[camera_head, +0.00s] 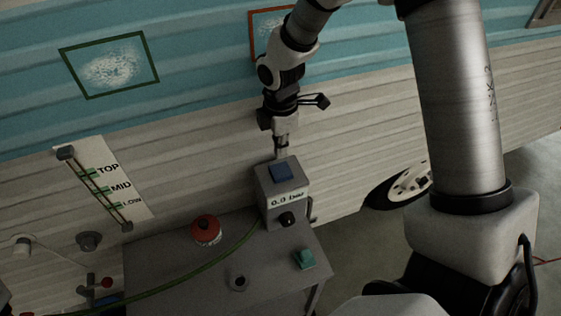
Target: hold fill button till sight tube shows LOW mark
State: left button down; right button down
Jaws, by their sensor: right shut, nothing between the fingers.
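The sight tube (97,188) slants down a white board on the camper wall, with green marks at TOP, MID and LOW. I cannot make out a liquid level in it. My left gripper is not in view.
A green hose (190,272) curves across the bench past a round socket (238,281). A red-handled valve (105,283) is at lower left. A wheel (408,183) is at right.

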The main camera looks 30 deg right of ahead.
aim_at(282, 173)
notch_tip(282, 173, down, 6)
jog(key=shift+r, duration=0.15)
jog(key=shift+s+a+f, duration=0.1)
jog(key=shift+s+f, duration=0.15)
jog(key=shift+f, duration=0.75)
jog(key=shift+s, duration=0.1)
jog(key=shift+f, duration=0.1)
jog(key=shift+s, duration=0.15)
dwell(1.3)
dwell(3.1)
